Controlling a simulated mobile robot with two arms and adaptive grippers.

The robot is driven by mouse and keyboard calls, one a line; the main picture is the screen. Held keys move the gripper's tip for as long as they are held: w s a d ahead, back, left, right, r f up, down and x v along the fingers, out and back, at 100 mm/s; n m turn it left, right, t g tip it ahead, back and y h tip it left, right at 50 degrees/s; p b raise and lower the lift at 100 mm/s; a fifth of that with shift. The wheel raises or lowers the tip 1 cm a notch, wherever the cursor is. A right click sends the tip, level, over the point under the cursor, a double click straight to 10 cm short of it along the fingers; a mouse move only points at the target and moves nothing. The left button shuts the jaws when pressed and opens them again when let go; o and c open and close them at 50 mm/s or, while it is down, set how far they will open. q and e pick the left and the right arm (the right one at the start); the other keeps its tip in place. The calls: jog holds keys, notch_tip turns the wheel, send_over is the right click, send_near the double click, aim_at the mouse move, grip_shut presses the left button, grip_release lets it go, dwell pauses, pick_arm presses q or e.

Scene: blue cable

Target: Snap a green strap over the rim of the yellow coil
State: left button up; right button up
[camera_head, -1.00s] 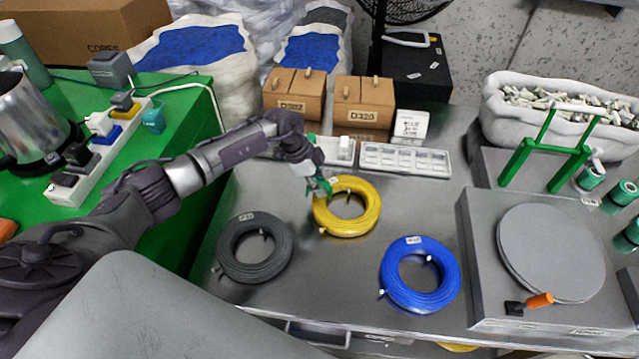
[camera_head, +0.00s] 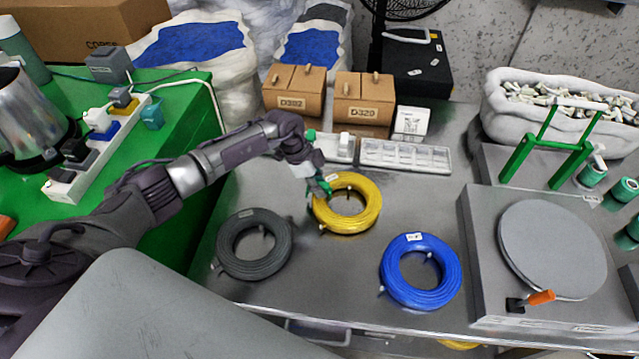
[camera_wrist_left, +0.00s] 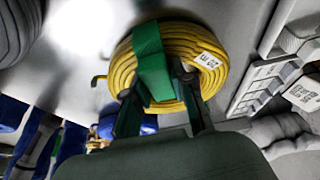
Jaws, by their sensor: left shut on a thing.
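The yellow coil (camera_head: 357,222) lies flat on the metal table between the grey and blue coils. My left gripper (camera_head: 322,192) is at its upper left rim, with the arm coming in from the left. In the left wrist view, a green strap (camera_wrist_left: 152,62) lies across the rim of the yellow coil (camera_wrist_left: 192,42), between my left fingertips (camera_wrist_left: 160,88). The gripper is shut on the strap. Whether the strap grips the underside of the rim is hidden. My right gripper is not in view.
A grey coil (camera_head: 243,268) lies to the left and a blue coil (camera_head: 421,300) to the right. A white compartment tray (camera_head: 405,157) sits behind. A turntable box (camera_head: 480,262) stands at the right. Bare table lies in front of the yellow coil.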

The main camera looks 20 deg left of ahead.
pick_arm(q)
jog(key=shift+f, duration=0.35)
dwell(0.3)
jog(key=shift+r, duration=0.2)
jog(key=shift+r+p, duration=0.45)
jog(key=shift+p, duration=0.35)
jog(key=shift+f, duration=0.45)
dwell(0.9)
jog(key=o, duration=1)
jog(key=shift+o, duration=0.2)
